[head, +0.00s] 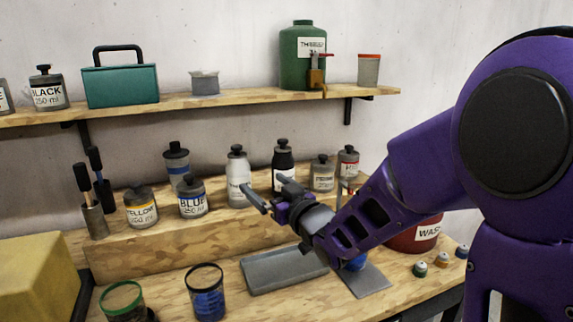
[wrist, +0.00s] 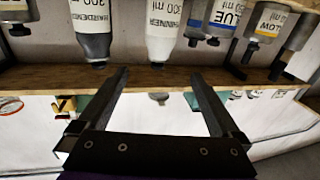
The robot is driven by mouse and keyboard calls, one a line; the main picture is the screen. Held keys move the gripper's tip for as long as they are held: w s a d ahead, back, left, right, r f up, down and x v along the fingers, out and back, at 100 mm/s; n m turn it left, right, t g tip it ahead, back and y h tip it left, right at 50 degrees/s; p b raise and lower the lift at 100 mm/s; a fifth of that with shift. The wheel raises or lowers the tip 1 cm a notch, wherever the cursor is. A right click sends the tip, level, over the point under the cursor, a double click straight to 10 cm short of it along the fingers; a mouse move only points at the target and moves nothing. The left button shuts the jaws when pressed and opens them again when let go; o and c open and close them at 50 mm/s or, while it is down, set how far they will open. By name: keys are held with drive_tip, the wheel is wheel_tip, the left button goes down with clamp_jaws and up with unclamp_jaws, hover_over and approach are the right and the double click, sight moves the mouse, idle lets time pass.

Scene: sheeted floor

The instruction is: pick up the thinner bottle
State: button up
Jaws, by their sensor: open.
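The thinner bottle (head: 238,178) is white with a dark cap and stands upright on the raised wooden step in the head view. In the wrist view, which is upside down, the thinner bottle (wrist: 165,28) shows its label, and its cap lies between the lines of my fingers. My gripper (head: 267,190) is open and empty, in front of the step, just right of the thinner bottle in the head view. In the wrist view, both fingers of my gripper (wrist: 158,76) show apart with nothing between them. The exact gap to the bottle cannot be told.
The dark hardener bottle (head: 283,168) stands close right of the thinner. The blue bottle (head: 192,200) and yellow bottle (head: 140,208) stand left. A grey tray (head: 285,272) lies below my gripper. A wooden shelf (head: 220,98) runs above, with a green thinner container (head: 300,58).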

sight(243, 174)
drive_tip(key=x, duration=0.4)
drive_tip(key=f+x, duration=0.1)
drive_tip(key=x, duration=0.3)
drive_tip(key=f+x, duration=0.1)
drive_tip(key=x, duration=0.3)
drive_tip(key=shift+f+p+x, duration=0.2)
drive_tip(key=shift+p+x, duration=0.05)
drive_tip(key=shift+x, duration=1.25)
drive_tip(key=shift+f+p+x, duration=0.25)
drive_tip(key=shift+x, duration=1.2)
drive_tip(key=shift+w+d, duration=0.1)
drive_tip(key=shift+r, duration=0.1)
clamp_jaws()
